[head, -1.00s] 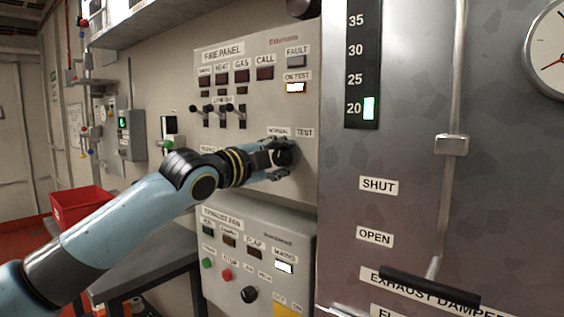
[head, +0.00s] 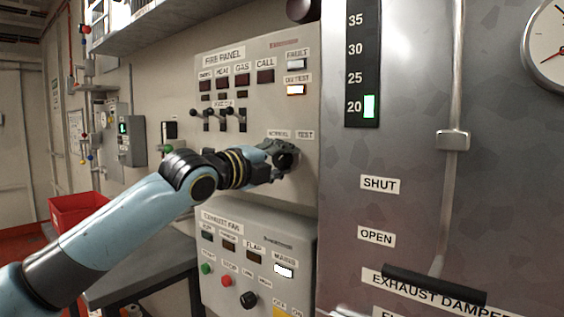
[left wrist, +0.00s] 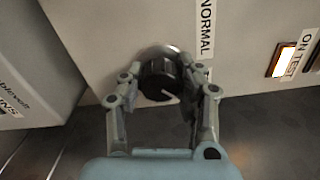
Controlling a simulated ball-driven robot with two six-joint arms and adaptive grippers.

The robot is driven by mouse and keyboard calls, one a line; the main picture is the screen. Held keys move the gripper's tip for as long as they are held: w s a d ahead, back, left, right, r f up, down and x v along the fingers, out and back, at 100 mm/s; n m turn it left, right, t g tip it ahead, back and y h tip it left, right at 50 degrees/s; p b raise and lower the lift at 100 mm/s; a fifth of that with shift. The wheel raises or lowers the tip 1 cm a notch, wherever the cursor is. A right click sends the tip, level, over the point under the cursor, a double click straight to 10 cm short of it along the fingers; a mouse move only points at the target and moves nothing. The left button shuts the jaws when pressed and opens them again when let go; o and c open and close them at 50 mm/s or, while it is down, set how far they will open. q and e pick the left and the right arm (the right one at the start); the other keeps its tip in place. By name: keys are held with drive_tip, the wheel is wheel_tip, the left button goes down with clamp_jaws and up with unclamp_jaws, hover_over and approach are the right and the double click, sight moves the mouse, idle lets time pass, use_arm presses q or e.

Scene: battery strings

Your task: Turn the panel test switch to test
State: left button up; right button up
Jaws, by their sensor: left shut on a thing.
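The panel test switch is a round black knob (head: 285,159) low on the fire panel (head: 225,160), below the labels NORMAL (head: 278,134) and TEST (head: 305,135). My left gripper (head: 280,161) is shut on this knob. In the left wrist view the knob (left wrist: 158,78) sits between the two fingers, with a light pointer mark near its lower right edge. The ON TEST lamp (head: 296,90) glows with an orange edge, and the FAULT lamp (head: 298,65) above it looks bright white. My right gripper is out of view.
Several toggle levers (head: 226,115) stick out left of the knob. The exhaust fan panel (head: 250,235) is below. A large metal cabinet (head: 400,150) with a black-handled lever (head: 433,287) stands on the right. A dark bench (head: 140,280) and a red bin (head: 78,210) are at left.

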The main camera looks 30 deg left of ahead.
sight(278, 162)
use_arm(q)
drive_tip(key=shift+f, duration=0.1)
drive_tip(key=o, duration=1.2)
drive_tip(key=shift+c, duration=0.2)
drive_tip(key=s, duration=0.6)
drive_tip(key=shift+a, duration=0.3)
drive_tip(key=shift+s, duration=0.8)
